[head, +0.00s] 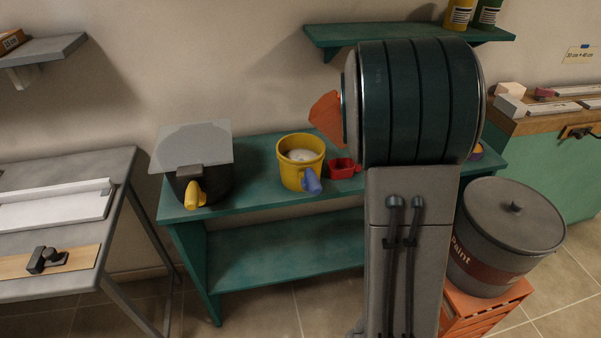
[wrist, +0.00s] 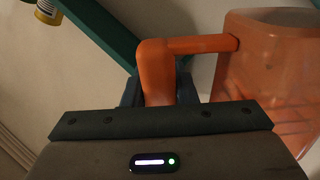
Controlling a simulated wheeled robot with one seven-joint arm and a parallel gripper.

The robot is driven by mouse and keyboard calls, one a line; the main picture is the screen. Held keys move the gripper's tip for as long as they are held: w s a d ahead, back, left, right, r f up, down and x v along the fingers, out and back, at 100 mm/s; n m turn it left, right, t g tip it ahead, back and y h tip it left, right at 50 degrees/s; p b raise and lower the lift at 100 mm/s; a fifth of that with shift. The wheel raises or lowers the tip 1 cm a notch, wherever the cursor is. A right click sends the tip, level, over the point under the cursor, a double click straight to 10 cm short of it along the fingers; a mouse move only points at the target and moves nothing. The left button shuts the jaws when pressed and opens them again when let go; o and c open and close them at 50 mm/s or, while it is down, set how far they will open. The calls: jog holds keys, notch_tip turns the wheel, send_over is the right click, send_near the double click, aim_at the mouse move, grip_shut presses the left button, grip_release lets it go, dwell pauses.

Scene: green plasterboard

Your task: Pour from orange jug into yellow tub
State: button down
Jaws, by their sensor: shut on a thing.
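The orange jug (wrist: 268,85) shows at the right of the wrist view, with its handle (wrist: 157,72) between the fingers of my gripper (wrist: 160,92). My gripper is shut on that handle. In the head view, part of the orange jug (head: 328,117) shows left of my arm, tilted and raised above the bench; my arm hides the rest of it and my gripper. The yellow tub (head: 301,172) stands upright on the green bench, below and left of the jug. Pale contents show inside the tub, and a blue-handled thing (head: 311,181) is at its front.
A red scoop-like container (head: 343,168) sits right of the tub. A black container with a yellow handle (head: 196,190) and a grey sheet (head: 192,146) over it stands at the left of the green bench (head: 250,189). A green wall shelf (head: 335,37) is above. A paint bucket (head: 510,230) stands at right.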

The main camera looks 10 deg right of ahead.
jog(key=shift+r+p, duration=0.95)
jog(key=shift+r, duration=1.3)
jog(key=shift+f+m+b, duration=0.2)
jog(key=shift+m+b, duration=0.1)
jog(key=shift+b, duration=0.45)
jog(key=m+b, duration=0.3)
jog(key=b, duration=0.2)
jog(key=shift+m+b, duration=0.4)
jog(key=m+b, duration=0.3)
jog(key=b, duration=0.2)
jog(key=shift+r+m+b, duration=0.2)
jog(key=shift+m+b, duration=0.25)
jog(key=shift+m, duration=0.15)
